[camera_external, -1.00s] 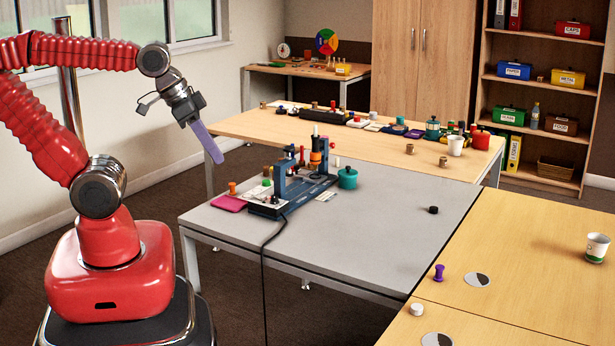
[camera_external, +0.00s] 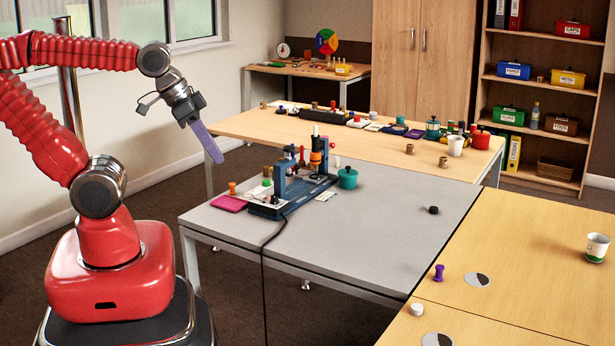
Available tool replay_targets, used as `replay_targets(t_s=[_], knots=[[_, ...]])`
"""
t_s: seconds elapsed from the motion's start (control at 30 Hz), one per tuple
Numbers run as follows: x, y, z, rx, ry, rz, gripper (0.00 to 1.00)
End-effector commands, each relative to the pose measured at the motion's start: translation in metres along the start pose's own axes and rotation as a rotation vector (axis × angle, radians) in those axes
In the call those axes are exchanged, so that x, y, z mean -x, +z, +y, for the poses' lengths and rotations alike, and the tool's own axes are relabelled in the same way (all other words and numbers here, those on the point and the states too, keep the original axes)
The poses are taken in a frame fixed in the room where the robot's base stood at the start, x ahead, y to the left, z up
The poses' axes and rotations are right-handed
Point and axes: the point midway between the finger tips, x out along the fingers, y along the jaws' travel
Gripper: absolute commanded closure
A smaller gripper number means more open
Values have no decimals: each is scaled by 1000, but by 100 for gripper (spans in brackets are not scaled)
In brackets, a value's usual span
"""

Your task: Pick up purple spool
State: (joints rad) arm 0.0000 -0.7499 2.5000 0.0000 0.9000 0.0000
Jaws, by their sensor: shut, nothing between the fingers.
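The purple spool (camera_external: 439,273) stands upright on the yellow wooden table at the right, near the grey table's edge. My gripper (camera_external: 217,156) has purple fingers and hangs in the air at the left, pointing down and right. Its fingers are together and hold nothing. It is far from the spool, with the grey table between them.
The grey table (camera_external: 390,232) carries a blue machine (camera_external: 283,196), a teal pot (camera_external: 347,178) and a black cap (camera_external: 433,210). A grey-and-black disc (camera_external: 477,280) lies right of the spool. A white cap (camera_external: 417,309) is in front, and a paper cup (camera_external: 597,247) is farther right.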

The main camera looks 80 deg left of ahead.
Motion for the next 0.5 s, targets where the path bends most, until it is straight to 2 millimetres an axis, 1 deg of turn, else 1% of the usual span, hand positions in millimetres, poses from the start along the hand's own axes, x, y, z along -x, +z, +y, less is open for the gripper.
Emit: replay_targets(t_s=[0.27,0.5], knots=[[0,0,0,0,0,0,100],[0,0,0,0,0,0,83]])
